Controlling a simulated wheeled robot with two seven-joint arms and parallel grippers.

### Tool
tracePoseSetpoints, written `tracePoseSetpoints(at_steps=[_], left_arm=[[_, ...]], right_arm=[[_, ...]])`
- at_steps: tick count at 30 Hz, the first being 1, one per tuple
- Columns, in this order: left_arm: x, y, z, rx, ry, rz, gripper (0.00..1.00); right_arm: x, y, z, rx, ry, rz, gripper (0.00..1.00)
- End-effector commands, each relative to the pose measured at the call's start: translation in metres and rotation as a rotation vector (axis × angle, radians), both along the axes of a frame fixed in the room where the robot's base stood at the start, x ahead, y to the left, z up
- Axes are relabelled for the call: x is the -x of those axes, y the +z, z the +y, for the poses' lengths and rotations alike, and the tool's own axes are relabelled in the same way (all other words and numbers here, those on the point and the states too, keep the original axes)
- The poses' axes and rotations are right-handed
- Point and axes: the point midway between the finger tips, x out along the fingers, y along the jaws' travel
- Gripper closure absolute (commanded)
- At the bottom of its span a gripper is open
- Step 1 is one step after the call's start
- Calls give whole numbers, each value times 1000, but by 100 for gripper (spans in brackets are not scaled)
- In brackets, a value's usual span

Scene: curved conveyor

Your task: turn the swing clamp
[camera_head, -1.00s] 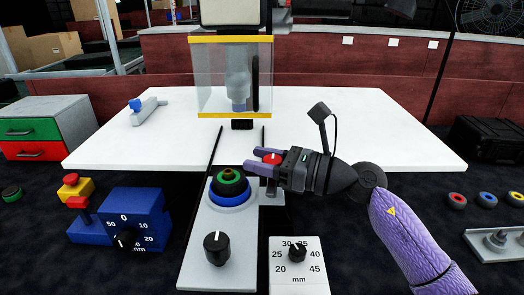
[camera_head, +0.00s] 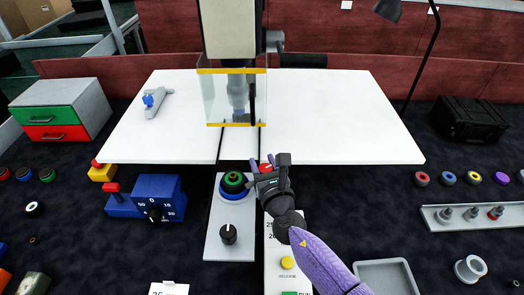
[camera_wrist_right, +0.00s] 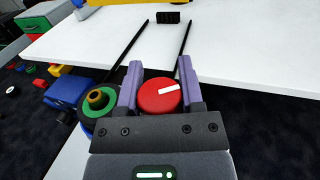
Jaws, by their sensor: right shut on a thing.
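The swing clamp's round red knob (camera_head: 266,168) has a white bar on top and sits right of the green-and-blue ring stack. In the right wrist view the knob (camera_wrist_right: 160,96) lies between the two purple fingers, with its white bar slanting slightly up to the right. My right gripper (camera_head: 262,162) is shut on it, pointing away from me, and partly hides it in the head view. The ring stack (camera_head: 233,182) stands on the light grey plate (camera_head: 215,242), close beside the left finger. The clamp's arm is hidden. My left gripper is not in view.
Two dark rails (camera_head: 221,145) run to a clear guarded press (camera_head: 215,95) on the white table (camera_head: 330,110). A black dial (camera_head: 228,234) sits in front of the stack. A blue dial box (camera_head: 158,190) stands left. A grey tray (camera_head: 388,278) lies at lower right.

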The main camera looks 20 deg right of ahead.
Motion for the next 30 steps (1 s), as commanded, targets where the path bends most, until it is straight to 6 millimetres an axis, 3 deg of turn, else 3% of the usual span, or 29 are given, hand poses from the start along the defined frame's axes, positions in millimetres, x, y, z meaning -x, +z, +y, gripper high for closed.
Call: tracePoseSetpoints(at_steps=[15, 30], left_arm=[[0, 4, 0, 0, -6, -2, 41], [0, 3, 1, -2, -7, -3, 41]], right_arm=[[0, 0, -6, -2, -353, -2, 100], [1, 1, -8, 0, -442, -5, 100]])
